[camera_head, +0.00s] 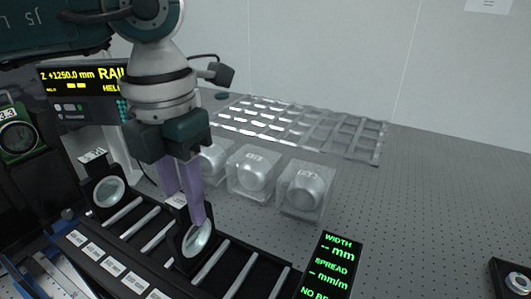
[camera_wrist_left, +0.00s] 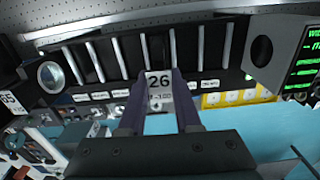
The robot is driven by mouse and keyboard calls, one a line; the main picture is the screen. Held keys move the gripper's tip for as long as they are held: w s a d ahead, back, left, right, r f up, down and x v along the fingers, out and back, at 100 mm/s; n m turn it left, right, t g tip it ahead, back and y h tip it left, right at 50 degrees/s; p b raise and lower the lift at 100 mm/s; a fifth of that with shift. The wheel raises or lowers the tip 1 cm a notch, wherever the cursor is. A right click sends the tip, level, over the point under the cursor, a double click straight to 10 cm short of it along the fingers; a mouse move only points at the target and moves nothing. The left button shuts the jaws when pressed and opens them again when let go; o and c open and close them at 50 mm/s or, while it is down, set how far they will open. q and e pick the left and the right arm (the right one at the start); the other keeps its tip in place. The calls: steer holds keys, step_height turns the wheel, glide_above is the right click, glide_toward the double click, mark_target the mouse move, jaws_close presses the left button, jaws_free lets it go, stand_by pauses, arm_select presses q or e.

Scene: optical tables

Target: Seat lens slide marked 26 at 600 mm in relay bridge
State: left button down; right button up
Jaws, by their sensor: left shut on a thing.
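My left gripper (camera_head: 183,203) is shut on a dark lens slide (camera_head: 190,246) with a round clear lens, its purple fingers pointing down at the slide's top. In the left wrist view the white label of the slide (camera_wrist_left: 159,85) reads 26, between the fingertips (camera_wrist_left: 158,110); its lens is hidden there. The relay bridge (camera_head: 240,268) is a black frame with pale cross rods and white labels along its front. The held slide overlaps the bridge in the head view; I cannot tell whether it touches. Another lens slide (camera_head: 107,190) stands at the bridge's left end. My right gripper is not in view.
Three clear boxes with round pieces (camera_head: 305,188) stand behind the bridge, before a clear compartmented tray (camera_head: 370,150). A green-lettered display (camera_head: 330,262) stands at the bridge's right. A dark piece (camera_head: 513,280) lies far right. The perforated table (camera_head: 430,215) is clear between.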

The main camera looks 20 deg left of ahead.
arm_select(q)
steer(key=shift+f, duration=0.15)
steer(key=shift+c, duration=0.4)
jaws_free()
steer(key=shift+r+p, duration=3.7)
steer(key=shift+r, duration=1.35)
steer(key=shift+d, duration=0.1)
